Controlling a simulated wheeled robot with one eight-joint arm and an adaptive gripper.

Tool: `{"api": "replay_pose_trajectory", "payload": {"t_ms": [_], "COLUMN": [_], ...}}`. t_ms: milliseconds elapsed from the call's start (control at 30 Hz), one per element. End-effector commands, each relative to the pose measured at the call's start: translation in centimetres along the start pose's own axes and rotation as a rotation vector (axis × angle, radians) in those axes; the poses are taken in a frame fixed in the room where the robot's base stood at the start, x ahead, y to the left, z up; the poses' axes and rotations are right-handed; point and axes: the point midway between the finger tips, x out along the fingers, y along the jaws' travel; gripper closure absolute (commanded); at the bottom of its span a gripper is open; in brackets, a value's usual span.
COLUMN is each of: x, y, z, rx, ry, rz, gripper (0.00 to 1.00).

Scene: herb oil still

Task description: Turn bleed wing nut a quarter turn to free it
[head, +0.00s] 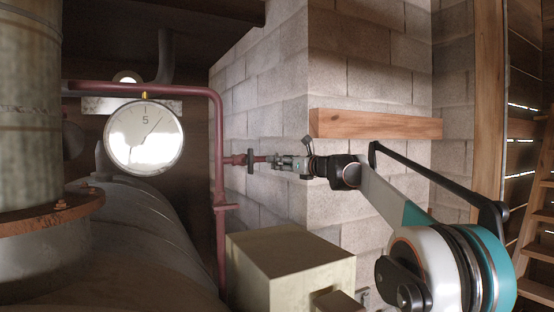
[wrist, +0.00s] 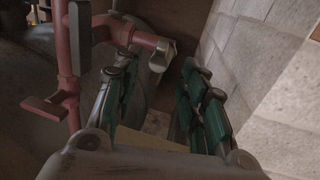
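The bleed wing nut (wrist: 162,54) looks like a small pale grey-beige piece at the end of a short red side pipe (wrist: 143,40) in the wrist view. My gripper (wrist: 158,64) is open, with its green-padded fingers apart. The nut shows in the gap between the fingertips, nearer the left finger; I see no clear contact. In the head view my gripper (head: 273,161) is level with the red side pipe (head: 234,160) and points left at its end. The nut is too small and too close to the fingers to make out there.
A red upright pipe (head: 219,130) stands left of my gripper, with a dark block (wrist: 80,38) on it in the wrist view. A round gauge (head: 144,138) hangs further left. A block wall (head: 275,95) with a wooden beam (head: 375,124) is close by. A beige box (head: 290,265) sits below.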

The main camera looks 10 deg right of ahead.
Motion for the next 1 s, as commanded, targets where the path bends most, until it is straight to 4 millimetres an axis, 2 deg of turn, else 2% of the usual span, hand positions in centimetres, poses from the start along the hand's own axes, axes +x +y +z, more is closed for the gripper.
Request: {"api": "replay_pose_trajectory", "payload": {"t_ms": [100, 300, 667, 700, 867, 1000], "x": [1.6, 3.1, 3.5, 3.5, 3.5, 3.5], "y": [0.0, 0.0, 0.0, 0.0, 0.0, 0.0], "z": [0.2, 0.1, 0.0, 0.0, 0.0, 0.0], "rx": [0.0, 0.0, 0.0, 0.0, 0.0, -0.001], "ry": [0.0, 0.0, 0.0, 0.0, 0.0, 0.0], "rz": [0.001, 0.0, 0.0, 0.0, 0.0, 0.0], "gripper": [0.61, 0.61, 0.61, 0.63, 1.0, 1.0]}}
